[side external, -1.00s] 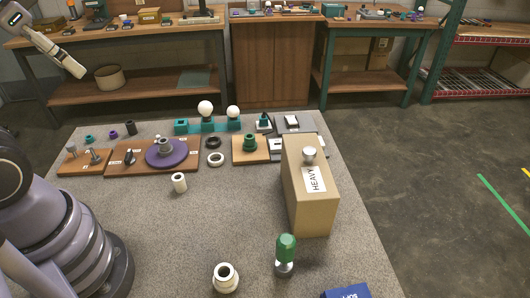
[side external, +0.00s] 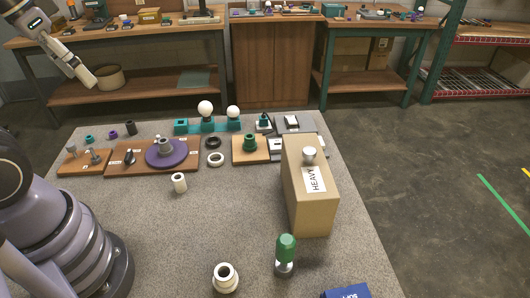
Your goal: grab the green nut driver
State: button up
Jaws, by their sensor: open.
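The green nut driver (side external: 286,248) stands upright near the front of the speckled grey table (side external: 240,205). Its rounded green handle is on top and a grey metal end is at the bottom. Nothing touches it.
A tall cardboard box marked HEAVY (side external: 311,210) stands just behind the driver, with a pale knob on top. A white ring-shaped part (side external: 225,279) is to the left. A blue box (side external: 347,292) is at the front right edge. Boards with lamp parts line the back.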

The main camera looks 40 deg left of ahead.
jog(key=w+d+f+n+g+h, duration=0.4)
jog(key=d+f+g+h, duration=0.1)
jog(key=d+f+h, duration=0.25)
jog(key=w+d+f+n+g+h, duration=0.4)
jog(key=d+f+g+h, duration=0.15)
jog(key=d+f, duration=0.2)
jog(key=f+n+t+h, duration=0.1)
jog(key=f+n+t, duration=0.2)
jog(key=f, duration=0.3)
jog(key=w+f+n+t+h, duration=0.1)
jog(key=f+n+t, duration=0.3)
jog(key=f+n, duration=0.1)
jog(key=w+d+f+n+t+h, duration=0.1)
jog(key=f+n+t, duration=0.2)
jog(key=f, duration=0.4)
jog(key=shift+f+n+t+h, duration=0.25)
jog(key=shift+f+n+h, duration=0.15)
jog(key=shift+n, duration=0.2)
jog(key=shift+d+f, duration=0.15)
jog(key=shift+f, duration=0.1)
send_near(286, 251)
jog(key=w+d+f, duration=0.2)
jog(key=d+f, duration=0.1)
jog(key=shift+w+d+f, duration=0.1)
jog(key=shift+d+f, duration=0.2)
jog(key=x, duration=0.5)
jog(key=shift+w+d+r, duration=0.2)
jog(key=shift+d, duration=0.1)
grip_shut()
jog(key=shift+r, duration=0.1)
